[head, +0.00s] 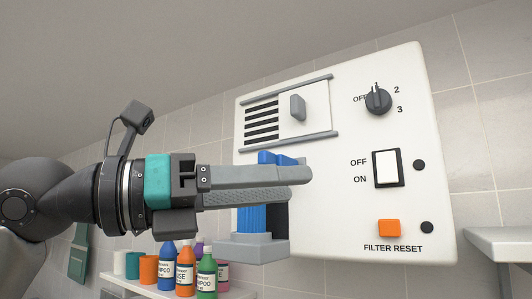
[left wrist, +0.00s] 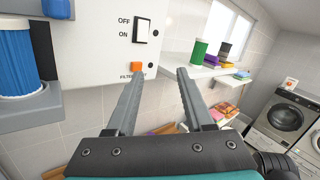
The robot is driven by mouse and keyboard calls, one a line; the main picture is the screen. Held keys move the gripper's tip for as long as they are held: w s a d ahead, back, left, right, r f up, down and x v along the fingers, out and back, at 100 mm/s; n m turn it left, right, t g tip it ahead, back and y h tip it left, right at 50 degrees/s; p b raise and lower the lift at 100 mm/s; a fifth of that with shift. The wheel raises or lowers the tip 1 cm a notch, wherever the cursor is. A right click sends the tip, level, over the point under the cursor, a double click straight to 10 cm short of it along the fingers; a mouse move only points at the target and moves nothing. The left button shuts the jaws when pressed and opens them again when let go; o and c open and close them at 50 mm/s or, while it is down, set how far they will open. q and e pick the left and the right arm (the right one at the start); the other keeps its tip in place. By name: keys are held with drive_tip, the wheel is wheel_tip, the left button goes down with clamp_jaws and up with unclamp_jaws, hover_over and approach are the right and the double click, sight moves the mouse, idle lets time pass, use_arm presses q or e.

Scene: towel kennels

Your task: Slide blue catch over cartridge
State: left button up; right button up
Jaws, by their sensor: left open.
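The ribbed blue cartridge (head: 251,219) stands upright in a grey holder (head: 260,248) low on the left of the white panel. It also shows at the left of the left wrist view (left wrist: 16,65), with a dark recess beside it. The blue catch (head: 267,157) shows above the cartridge, partly hidden behind my left gripper. A blue piece, likely the same catch (left wrist: 57,8), is cut by the top edge of the left wrist view. My left gripper (head: 304,174) reaches across in front of the panel. Its fingers are apart and empty in the left wrist view (left wrist: 160,74). My right gripper is not in view.
The panel (head: 345,215) carries a vent slider (head: 298,107), a dial (head: 378,101), a white rocker switch (head: 386,168) and an orange button (head: 389,227). Several bottles and cups stand on a shelf (head: 141,287) below. Another shelf (head: 500,240) is at right.

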sight(260, 152)
use_arm(q)
drive_tip(key=w+a+r+n+t+y, duration=0.1)
drive_tip(key=a+r+n+t+y, duration=0.3)
drive_tip(key=a+r+t+y, duration=0.4)
drive_tip(key=p+x, duration=0.1)
drive_tip(key=x, duration=0.3)
drive_tip(key=p+x, duration=0.2)
drive_tip(key=x, duration=0.3)
drive_tip(key=a+p+x, duration=0.1)
drive_tip(key=x, duration=0.4)
drive_tip(key=shift+w+f+p, duration=0.35)
drive_tip(key=shift+w, duration=0.25)
clamp_jaws()
